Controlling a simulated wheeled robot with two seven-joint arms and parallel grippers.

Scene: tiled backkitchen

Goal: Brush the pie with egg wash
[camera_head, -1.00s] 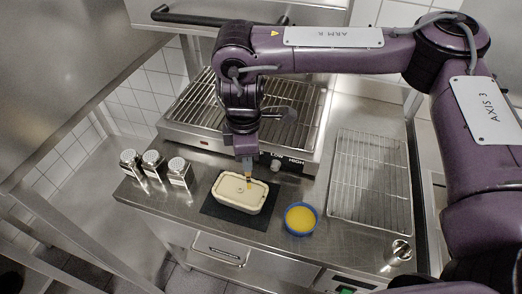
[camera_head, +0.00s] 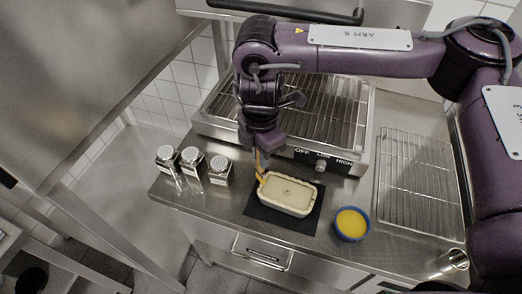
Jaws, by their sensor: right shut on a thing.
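The pie (camera_head: 287,194) is pale and rectangular, in a light dish on a dark mat (camera_head: 254,209) on the steel counter. My right gripper (camera_head: 259,152) is above the pie's far left corner, shut on a brush (camera_head: 260,173) that points down. The brush tip is at the pie's left end; I cannot tell if it touches. A blue bowl of yellow egg wash (camera_head: 351,224) stands to the right of the pie. My left gripper is not in view.
Several metal-topped shakers (camera_head: 193,165) stand left of the pie. A wire rack (camera_head: 417,185) lies on the right, with a small steel cup (camera_head: 456,259) near the front edge.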

